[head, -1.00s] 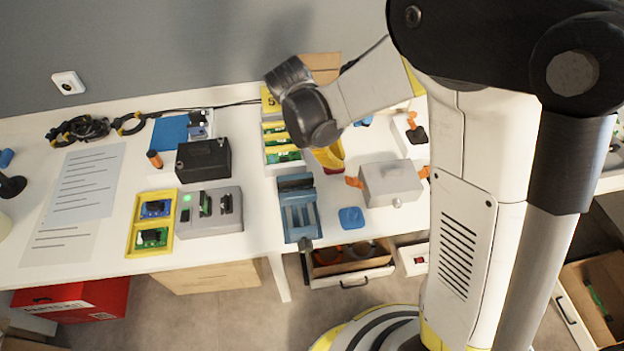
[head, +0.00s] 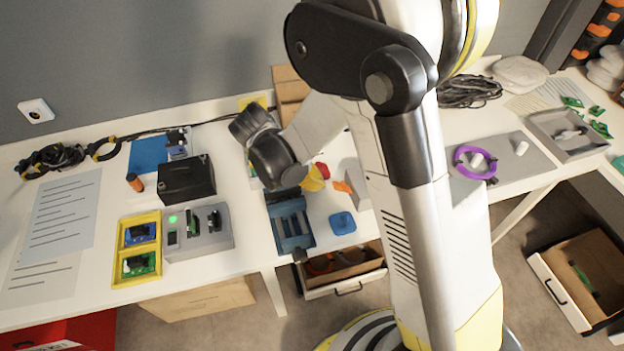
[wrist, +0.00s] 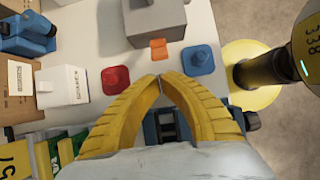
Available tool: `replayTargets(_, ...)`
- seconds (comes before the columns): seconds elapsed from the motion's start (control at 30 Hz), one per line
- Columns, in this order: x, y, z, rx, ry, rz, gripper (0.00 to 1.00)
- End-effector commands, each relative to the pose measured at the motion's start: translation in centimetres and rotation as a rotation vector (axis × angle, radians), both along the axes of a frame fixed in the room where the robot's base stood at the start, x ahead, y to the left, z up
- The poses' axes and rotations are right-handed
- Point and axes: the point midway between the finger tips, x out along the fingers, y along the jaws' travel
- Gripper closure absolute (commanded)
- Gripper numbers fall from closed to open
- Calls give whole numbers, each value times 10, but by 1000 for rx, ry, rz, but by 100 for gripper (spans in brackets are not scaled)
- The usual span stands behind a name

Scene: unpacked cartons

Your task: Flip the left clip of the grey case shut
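The grey case (wrist: 157,20) stands on the white table at the top of the wrist view. Its left orange clip (wrist: 158,49) sticks outward from the near side. In the head view, my arm hides most of the case (head: 357,187), and the orange clip (head: 342,187) shows just left of the arm. The other clip is hidden. My gripper (wrist: 160,79) has its yellow fingertips together with nothing between them, a little short of the clip and apart from it. In the head view the gripper (head: 313,180) is partly hidden by its wrist.
A blue lid (wrist: 198,60) and a red lid (wrist: 115,80) lie on either side of the fingertips. A white box (wrist: 62,87) stands further left. A blue fixture (head: 291,222) sits at the table's front edge. A black box (head: 187,180) stands left.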

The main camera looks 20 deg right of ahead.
Motion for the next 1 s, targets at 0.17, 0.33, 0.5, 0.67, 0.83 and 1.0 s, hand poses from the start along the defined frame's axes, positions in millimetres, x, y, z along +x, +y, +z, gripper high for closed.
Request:
replayTargets(0.17,0,-15,-29,0,-1,-1,100)
replayTargets(0.33,0,-24,-41,0,0,0,100)
replayTargets(0.5,0,-26,-43,0,0,0,100)
replayTargets(0.67,0,-26,-43,0,0,0,100)
replayTargets(0.83,1,-26,-42,10,-1,-1,100)
replayTargets(1.0,10,-27,-38,79,-1,-3,100)
